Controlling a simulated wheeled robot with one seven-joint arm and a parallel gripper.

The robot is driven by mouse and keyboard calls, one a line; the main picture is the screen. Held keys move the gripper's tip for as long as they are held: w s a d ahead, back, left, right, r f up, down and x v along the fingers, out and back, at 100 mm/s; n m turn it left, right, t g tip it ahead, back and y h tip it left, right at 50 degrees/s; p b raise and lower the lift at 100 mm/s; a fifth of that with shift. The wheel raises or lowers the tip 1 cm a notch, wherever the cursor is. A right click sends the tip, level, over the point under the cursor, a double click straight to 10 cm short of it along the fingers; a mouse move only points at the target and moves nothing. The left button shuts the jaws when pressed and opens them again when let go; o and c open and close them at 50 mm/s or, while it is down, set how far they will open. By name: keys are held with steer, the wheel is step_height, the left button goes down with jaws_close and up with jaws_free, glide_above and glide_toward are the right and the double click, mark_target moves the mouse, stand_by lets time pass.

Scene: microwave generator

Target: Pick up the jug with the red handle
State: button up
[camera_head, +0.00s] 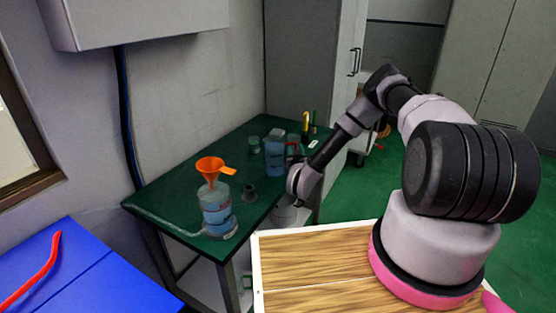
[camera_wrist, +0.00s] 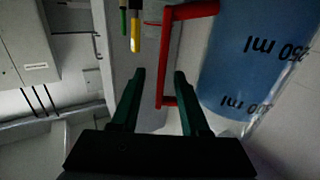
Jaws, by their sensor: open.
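The jug (camera_head: 274,160) is clear, with blue contents, and stands on the green table near its right edge. Its red handle (camera_head: 291,149) faces my arm. In the wrist view the jug (camera_wrist: 245,65) fills the upper right, with upside-down volume marks, and its red handle (camera_wrist: 167,55) runs lengthwise in the picture. My gripper (camera_wrist: 159,75) is open. Its two dark green fingers point at the handle, whose bar shows in the gap between them without visible contact. In the head view my gripper is close to the jug's right side, its fingertips hard to make out.
A bottle (camera_head: 218,212) with an orange funnel (camera_head: 212,170) stands at the table's front.

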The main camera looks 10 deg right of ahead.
jaws_close()
stand_by(1.4)
